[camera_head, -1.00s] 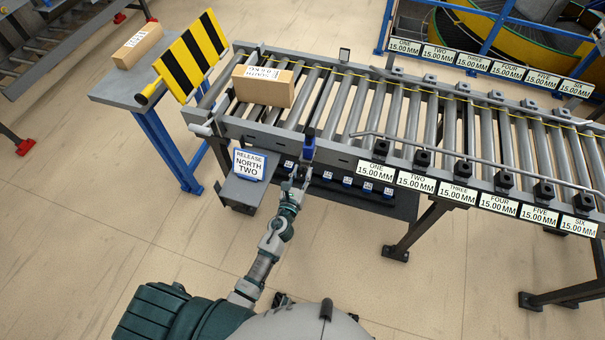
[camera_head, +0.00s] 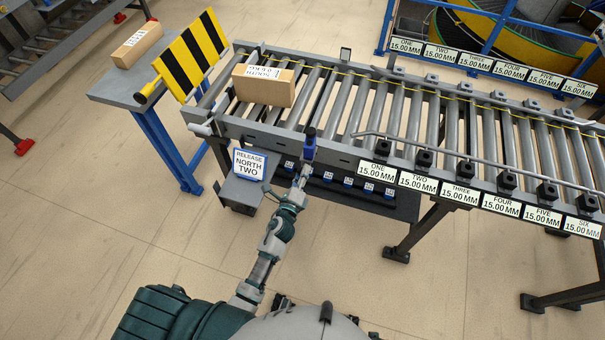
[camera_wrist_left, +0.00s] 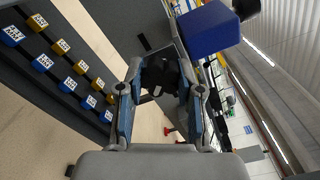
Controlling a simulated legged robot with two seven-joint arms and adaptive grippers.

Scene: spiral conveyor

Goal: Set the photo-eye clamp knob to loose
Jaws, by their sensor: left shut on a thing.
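The blue photo-eye (camera_head: 309,149) is on the near side rail of the roller conveyor. It shows as a blue block (camera_wrist_left: 207,28) at the top of the left wrist view. My left gripper (camera_head: 304,170) is just below the photo-eye in the head view. In the wrist view its two blue-grey fingers (camera_wrist_left: 160,95) stand apart around a dark knob (camera_wrist_left: 160,74), and the gripper is shut on it. The fingers hide part of the knob, and its setting cannot be read. My right gripper is not in view.
A carton (camera_head: 263,86) lies on the rollers. A "RELEASE NORTH TWO" sign (camera_head: 250,165) stands left of my gripper. A shelf under the conveyor (camera_head: 385,203) carries several small labelled blocks. A striped board (camera_head: 191,56) stands by the left table.

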